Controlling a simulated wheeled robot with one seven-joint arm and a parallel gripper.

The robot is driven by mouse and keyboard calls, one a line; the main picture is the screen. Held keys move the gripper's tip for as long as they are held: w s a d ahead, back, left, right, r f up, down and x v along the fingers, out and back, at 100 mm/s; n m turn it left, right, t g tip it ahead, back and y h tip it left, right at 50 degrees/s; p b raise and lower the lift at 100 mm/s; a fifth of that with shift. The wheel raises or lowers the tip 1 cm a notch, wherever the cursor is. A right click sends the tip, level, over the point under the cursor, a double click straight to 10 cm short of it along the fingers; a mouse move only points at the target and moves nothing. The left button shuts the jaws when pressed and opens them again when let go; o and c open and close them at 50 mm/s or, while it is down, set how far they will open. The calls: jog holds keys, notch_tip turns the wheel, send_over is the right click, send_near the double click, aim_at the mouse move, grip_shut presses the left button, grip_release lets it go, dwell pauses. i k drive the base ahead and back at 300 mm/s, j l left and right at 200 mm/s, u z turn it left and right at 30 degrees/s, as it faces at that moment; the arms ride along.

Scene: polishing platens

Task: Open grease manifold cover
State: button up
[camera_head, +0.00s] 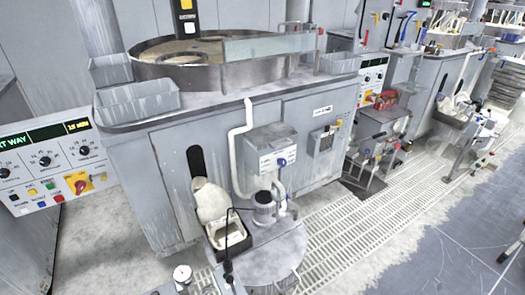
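A polishing machine with a grey cabinet (185,170) fills the middle of the head view. A grey box with a sloped top (271,135), a white label and a blue knob is mounted on its front. To the right of that box is a smaller grey panel (326,142) with a label above it. I cannot tell which of these is the grease manifold cover; both look closed. My gripper is not in view.
A round drum lid (268,262) with a motor (264,207) and a black tray (228,243) stands below the box. A control panel (50,160) is at left. Slatted grating (335,235) runs along the right side, with open grey floor (440,235) beyond.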

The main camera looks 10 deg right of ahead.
aim_at(271, 136)
jog(key=j+z, duration=0.25)
jog(key=j, duration=0.5)
jog(key=j+z, duration=0.25)
jog(key=j, duration=0.55)
jog(key=i+j, duration=0.15)
jog(key=j, duration=0.25)
jog(key=i+j+z, duration=0.1)
jog(key=j, duration=0.25)
jog(key=i+j+z, duration=0.1)
jog(key=j, duration=0.3)
jog(key=i, duration=0.1)
